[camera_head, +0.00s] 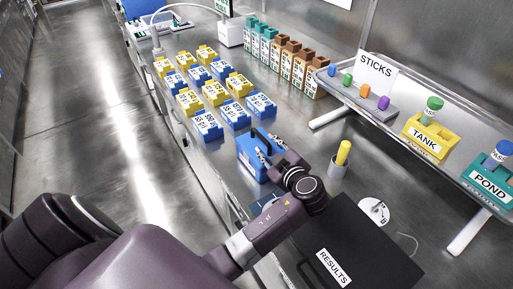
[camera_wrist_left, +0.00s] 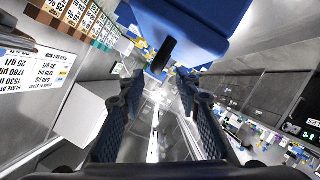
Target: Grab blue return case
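The blue case (camera_head: 251,158) stands on the steel bench with its black handle (camera_head: 262,136) on top. My left gripper (camera_head: 266,150) is right at the case, overlapping its right side in the head view. In the left wrist view, the blue case (camera_wrist_left: 200,22) fills the top of the picture, with a black handle part (camera_wrist_left: 163,56) hanging down from it. My left gripper (camera_wrist_left: 158,92) is open there, its fingers well apart with nothing between them. The handle part shows just above and between the fingertips. Whether they touch is unclear. My right gripper is not in view.
Yellow and blue boxes (camera_head: 213,94) stand in rows behind the case. A yellow-topped tube in a grey holder (camera_head: 338,166), a black RESULTS case (camera_head: 345,245) and a white round device (camera_head: 374,210) lie to the right. A raised tray (camera_head: 395,120) holds sticks and bottles.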

